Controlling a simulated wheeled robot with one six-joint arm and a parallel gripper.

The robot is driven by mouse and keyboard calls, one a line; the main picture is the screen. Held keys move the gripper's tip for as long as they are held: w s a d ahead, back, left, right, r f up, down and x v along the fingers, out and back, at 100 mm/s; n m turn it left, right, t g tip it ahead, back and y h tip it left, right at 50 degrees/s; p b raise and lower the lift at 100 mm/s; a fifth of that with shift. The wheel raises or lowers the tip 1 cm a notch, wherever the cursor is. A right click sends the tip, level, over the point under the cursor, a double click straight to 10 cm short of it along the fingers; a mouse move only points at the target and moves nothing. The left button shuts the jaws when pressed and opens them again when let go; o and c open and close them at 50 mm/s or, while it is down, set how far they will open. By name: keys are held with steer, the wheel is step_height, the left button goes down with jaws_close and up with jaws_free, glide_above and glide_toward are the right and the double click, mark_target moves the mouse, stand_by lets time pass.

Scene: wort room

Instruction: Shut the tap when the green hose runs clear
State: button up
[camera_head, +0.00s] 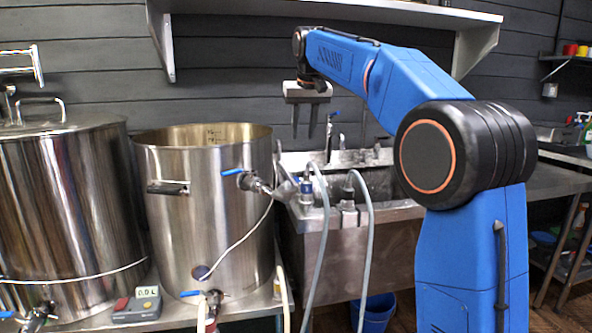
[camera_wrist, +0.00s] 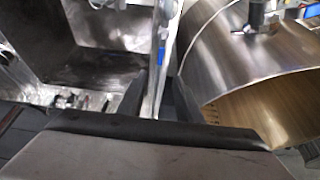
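My gripper (camera_head: 303,130) is open and empty, pointing down in the air above the sink's left end. Its two fingers also show apart in the wrist view (camera_wrist: 158,90). Blue-handled taps show on the open steel pot: an upper one (camera_head: 233,172) and a lower one (camera_head: 191,294). Another blue-handled tap (camera_head: 10,314) is low on the left vessel. Two hoses (camera_head: 322,230) (camera_head: 368,240) hang over the sink's front and look grey; I cannot tell a green one for sure. No flow or its clarity can be made out.
The open steel pot (camera_head: 205,210) stands left of the sink (camera_head: 345,240), with a lidded vessel (camera_head: 70,190) farther left. A small control box (camera_head: 138,304) sits in front. A shelf (camera_head: 330,10) is above, and a blue bucket (camera_head: 376,312) is on the floor.

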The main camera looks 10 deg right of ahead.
mark_target(297, 178)
steer(key=x, duration=1.1)
steer(key=w+x, duration=0.1)
steer(key=x, duration=0.5)
steer(key=shift+w, duration=0.1)
jaws_close()
